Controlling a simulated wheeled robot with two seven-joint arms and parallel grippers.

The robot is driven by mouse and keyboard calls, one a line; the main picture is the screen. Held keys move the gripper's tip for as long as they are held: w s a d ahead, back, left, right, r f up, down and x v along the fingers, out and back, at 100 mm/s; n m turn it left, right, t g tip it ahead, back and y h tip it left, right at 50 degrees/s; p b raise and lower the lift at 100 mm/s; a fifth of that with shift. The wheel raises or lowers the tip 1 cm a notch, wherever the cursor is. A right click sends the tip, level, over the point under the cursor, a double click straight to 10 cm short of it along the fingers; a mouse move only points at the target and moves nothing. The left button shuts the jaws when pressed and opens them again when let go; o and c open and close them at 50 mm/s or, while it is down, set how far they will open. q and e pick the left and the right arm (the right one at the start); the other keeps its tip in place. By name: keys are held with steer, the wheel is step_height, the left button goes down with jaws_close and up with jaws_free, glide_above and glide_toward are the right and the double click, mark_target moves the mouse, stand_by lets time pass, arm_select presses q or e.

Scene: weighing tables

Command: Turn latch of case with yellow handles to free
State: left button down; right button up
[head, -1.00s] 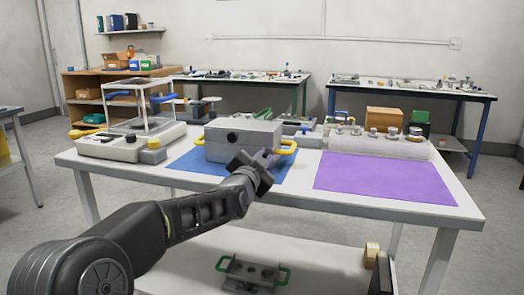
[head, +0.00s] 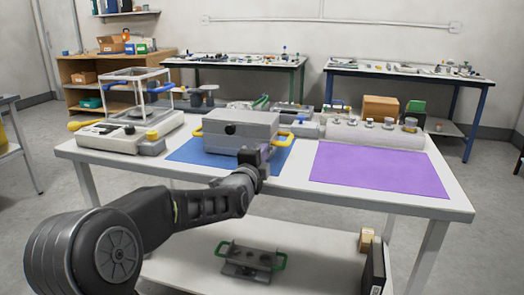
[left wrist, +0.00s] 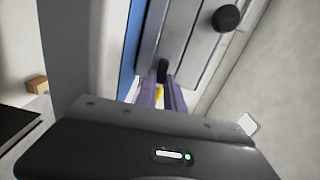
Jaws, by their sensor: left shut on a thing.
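The grey case (head: 238,137) with yellow handles stands on a blue mat on the front table, its lid down. My left gripper (head: 262,152) is at the right part of the case front. In the left wrist view its purple fingers (left wrist: 163,88) are shut on a small dark latch (left wrist: 162,70) on the case front. The fingers partly hide the latch. My right gripper is out of view.
A purple mat (head: 375,168) lies empty to the right. A balance with a clear glass box (head: 137,100) stands at the left. A row of weights on a grey block (head: 375,133) is behind the purple mat. A green-handled case (head: 250,262) sits on the lower shelf.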

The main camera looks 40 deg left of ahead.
arm_select(q)
steer(key=shift+f+m, duration=0.1)
steer(key=shift+m, duration=0.3)
steer(key=c, duration=1.4)
jaws_free()
steer(key=shift+c, duration=0.2)
steer(key=v, duration=0.7)
steer(key=shift+s+d+p, duration=0.15)
steer(key=shift+s+p, duration=0.25)
steer(key=shift+p, duration=0.05)
